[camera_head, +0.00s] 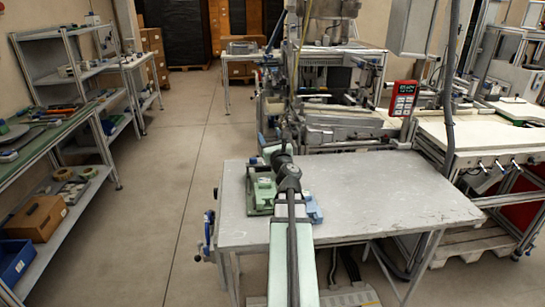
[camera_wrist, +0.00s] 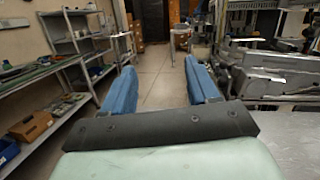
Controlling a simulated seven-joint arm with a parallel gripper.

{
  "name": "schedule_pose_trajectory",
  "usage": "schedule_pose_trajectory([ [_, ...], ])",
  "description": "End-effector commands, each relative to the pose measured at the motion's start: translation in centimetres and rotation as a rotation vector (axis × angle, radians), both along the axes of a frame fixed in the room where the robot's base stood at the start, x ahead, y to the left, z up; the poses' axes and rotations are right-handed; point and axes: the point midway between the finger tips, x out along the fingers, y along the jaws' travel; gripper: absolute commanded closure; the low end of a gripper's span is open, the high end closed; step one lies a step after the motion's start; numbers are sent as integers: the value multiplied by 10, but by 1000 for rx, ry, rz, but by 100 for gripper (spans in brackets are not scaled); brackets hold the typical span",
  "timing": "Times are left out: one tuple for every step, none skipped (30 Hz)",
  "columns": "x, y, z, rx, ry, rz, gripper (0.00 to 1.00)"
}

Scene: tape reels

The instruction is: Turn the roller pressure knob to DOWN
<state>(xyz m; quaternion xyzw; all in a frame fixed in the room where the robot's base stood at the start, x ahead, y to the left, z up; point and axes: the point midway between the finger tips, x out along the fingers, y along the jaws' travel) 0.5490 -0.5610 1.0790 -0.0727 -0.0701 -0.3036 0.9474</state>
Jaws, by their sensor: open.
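My gripper (camera_wrist: 159,66) shows in the wrist view with its two blue fingers wide apart and nothing between them. It points along the open aisle, with the machine to its right. In the head view my pale green arm reaches over the left part of the grey table, and I cannot make out the fingers there. The metal machine (camera_head: 345,132) stands behind the table; its frame also shows at the right of the wrist view (camera_wrist: 272,82). I cannot pick out the roller pressure knob or its DOWN mark in either view.
The grey table (camera_head: 400,205) is mostly bare to the right of my arm. A red device with a display (camera_head: 403,98) is upright at the machine's right. A white-topped bench (camera_head: 480,132) stands farther right. Shelves (camera_head: 75,75) line the left wall. The floor aisle (camera_head: 185,150) is clear.

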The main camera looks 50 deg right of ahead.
Motion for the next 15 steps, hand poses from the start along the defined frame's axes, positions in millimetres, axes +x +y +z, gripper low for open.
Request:
schedule_pose_trajectory([
  [12, -9, 22, -46, 10, 2, 41],
  [18, -11, 33, -74, 22, 3, 41],
  [25, -14, 48, -118, 42, 7, 41],
  [31, -15, 59, -153, 59, 14, 41],
  [38, -15, 70, -192, 79, 23, 41],
  [47, -16, 84, -245, 111, 36, 41],
  [54, -16, 94, -291, 139, 49, 41],
  [61, -16, 104, -341, 173, 62, 41],
  [70, -15, 115, -412, 225, 80, 41],
  [76, -14, 122, -466, 265, 93, 41],
  [82, -13, 128, -519, 308, 106, 41],
  [89, -12, 134, -594, 369, 124, 41],
  [94, -12, 137, -648, 417, 138, 41],
  [99, -12, 140, -702, 466, 153, 41],
  [104, -12, 142, -775, 534, 172, 41],
])
